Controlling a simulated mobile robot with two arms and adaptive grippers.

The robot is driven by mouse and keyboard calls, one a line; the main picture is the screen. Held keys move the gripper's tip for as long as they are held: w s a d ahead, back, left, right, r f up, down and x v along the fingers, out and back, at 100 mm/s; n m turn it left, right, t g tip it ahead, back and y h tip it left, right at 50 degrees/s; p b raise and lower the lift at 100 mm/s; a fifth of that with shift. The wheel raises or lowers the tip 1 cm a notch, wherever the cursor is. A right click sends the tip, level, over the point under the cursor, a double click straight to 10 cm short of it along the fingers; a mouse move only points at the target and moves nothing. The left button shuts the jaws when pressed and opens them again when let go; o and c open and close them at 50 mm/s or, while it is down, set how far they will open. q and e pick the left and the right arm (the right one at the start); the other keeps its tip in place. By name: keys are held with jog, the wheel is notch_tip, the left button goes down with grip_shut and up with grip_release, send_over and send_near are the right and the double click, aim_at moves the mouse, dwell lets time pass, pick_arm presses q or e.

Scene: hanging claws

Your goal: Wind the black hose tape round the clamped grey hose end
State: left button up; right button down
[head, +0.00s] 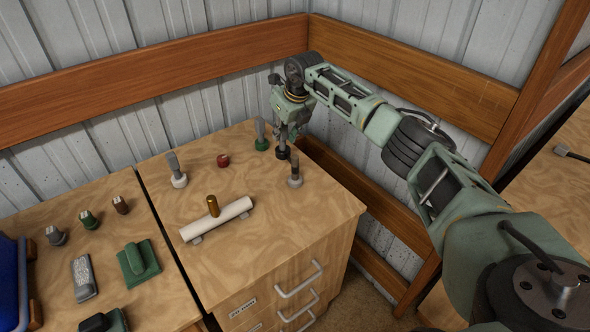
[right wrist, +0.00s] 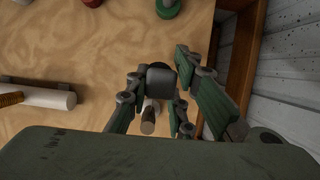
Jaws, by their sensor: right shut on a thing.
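My right gripper (head: 287,122) hangs over the back right corner of the wooden cabinet top. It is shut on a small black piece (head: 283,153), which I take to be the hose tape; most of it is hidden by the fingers. My left gripper is out of view.
Similar upright stubs have a white foot (head: 179,180) and a green foot (head: 262,144). A red roll (head: 223,160) lies between them. A white pipe (head: 228,215) carries a brass piece (head: 213,206). A wooden rail and wall (head: 410,72) stand close behind the gripper.

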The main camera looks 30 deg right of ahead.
jog(key=shift+w+a, duration=0.1)
jog(key=shift+a, duration=0.45)
jog(key=shift+r, duration=0.1)
